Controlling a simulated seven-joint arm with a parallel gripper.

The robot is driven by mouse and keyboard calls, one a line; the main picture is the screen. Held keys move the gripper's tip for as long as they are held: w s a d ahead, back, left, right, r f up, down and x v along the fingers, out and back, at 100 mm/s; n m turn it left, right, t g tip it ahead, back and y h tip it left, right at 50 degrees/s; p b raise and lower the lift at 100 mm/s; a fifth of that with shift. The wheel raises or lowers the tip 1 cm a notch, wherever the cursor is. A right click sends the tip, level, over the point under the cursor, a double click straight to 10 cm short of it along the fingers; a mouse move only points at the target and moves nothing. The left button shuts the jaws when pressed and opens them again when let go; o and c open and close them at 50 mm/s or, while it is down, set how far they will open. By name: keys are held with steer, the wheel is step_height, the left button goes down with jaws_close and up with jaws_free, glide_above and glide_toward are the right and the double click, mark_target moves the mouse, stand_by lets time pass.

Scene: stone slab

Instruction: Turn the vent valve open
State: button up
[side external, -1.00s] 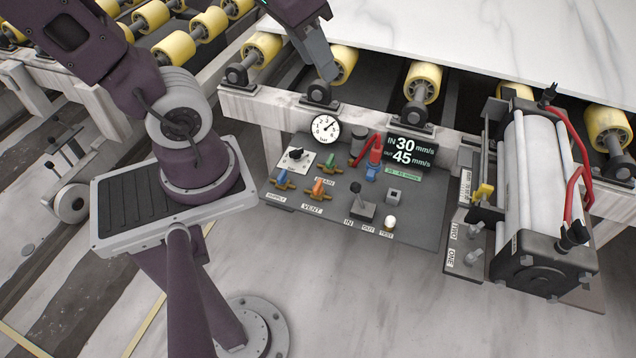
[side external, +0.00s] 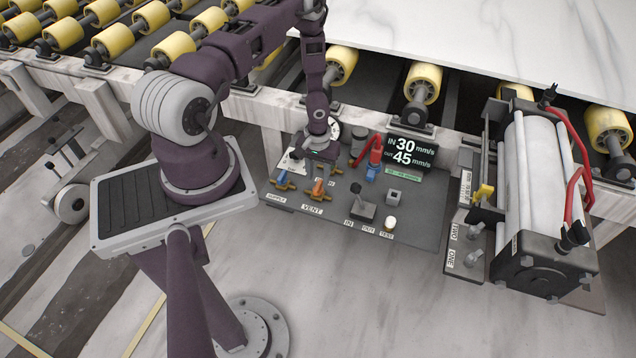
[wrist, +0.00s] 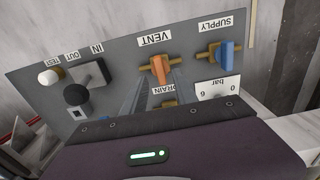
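The vent valve (side external: 317,189) has an orange handle on a brass body, behind the VENT label on the dark control panel. In the wrist view its orange handle (wrist: 161,69) stands upright across the horizontal brass body. My gripper (side external: 321,157) is over the panel's back left part, just behind the vent valve, in the side view. In the wrist view the grey fingers of my gripper (wrist: 165,80) appear apart, with nothing held between them. Contact with the handle cannot be told. The drain valve is partly hidden by my gripper.
The blue supply valve (side external: 283,181) is left of the vent valve. A black-knobbed lever (side external: 361,205), a red-and-blue device (side external: 375,160) and a speed display (side external: 411,151) are to the right. The gauge (wrist: 217,89) is partly covered. A roller conveyor carrying a marble slab (side external: 480,40) runs behind.

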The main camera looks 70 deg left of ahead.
mark_target(318, 185)
step_height(318, 185, down, 4)
steer(key=shift+f, duration=0.15)
jaws_close()
steer(key=shift+m, duration=0.3)
steer(key=m, duration=0.3)
steer(key=shift+m, duration=0.4)
steer(key=m, duration=0.4)
steer(key=shift+m, duration=0.3)
steer(key=m, duration=0.4)
steer(key=shift+m, duration=2.4)
